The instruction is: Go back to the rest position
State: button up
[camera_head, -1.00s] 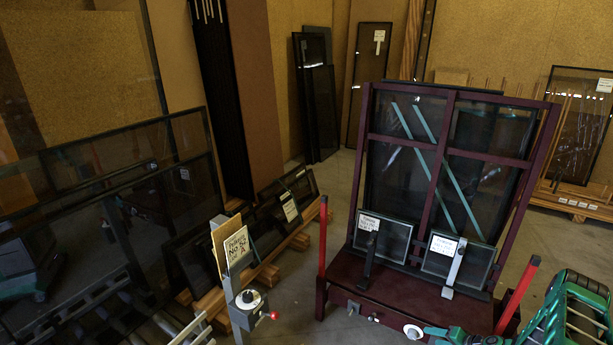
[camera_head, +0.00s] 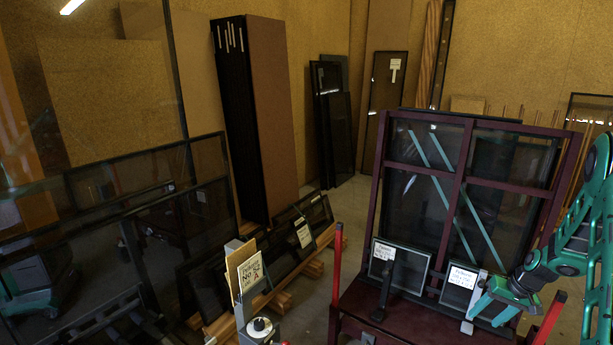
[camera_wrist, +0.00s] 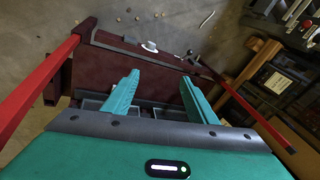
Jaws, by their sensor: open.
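My gripper (camera_wrist: 160,98) is open, with its two green fingers apart and nothing between them in the wrist view. It points down above the maroon base (camera_wrist: 110,60) of the glass frame stand. In the head view my green arm comes in from the right, and the gripper (camera_head: 490,300) hangs in front of the lower right of the maroon frame (camera_head: 457,200).
Two small labelled panes (camera_head: 398,270) and (camera_head: 455,297) lean at the frame's foot. Red posts (camera_head: 336,275) rise at the stand's corners. A grey post with a sign (camera_head: 246,275) stands left of it, near low wooden racks of glass. Open floor lies behind.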

jog(key=s+a+r+g+h, duration=0.1)
jog(key=s+a+r, duration=0.2)
jog(key=s+r, duration=0.55)
jog(key=s+a+r+g+h, duration=0.1)
jog(key=s+a+r, duration=0.4)
jog(key=r, duration=0.7)
jog(key=s+a+r, duration=0.2)
jog(key=s, duration=0.6)
jog(key=s+a+r+m, duration=0.1)
jog(key=s+a+r, duration=0.2)
jog(key=s, duration=0.5)
jog(key=s+a+r+m+g, duration=0.1)
jog(key=s+a+r, duration=0.1)
jog(key=s, duration=0.6)
jog(key=shift+a+r, duration=0.25)
jog(key=shift+r, duration=0.15)
jog(key=shift+w+f, duration=0.25)
jog(key=shift+w, duration=0.3)
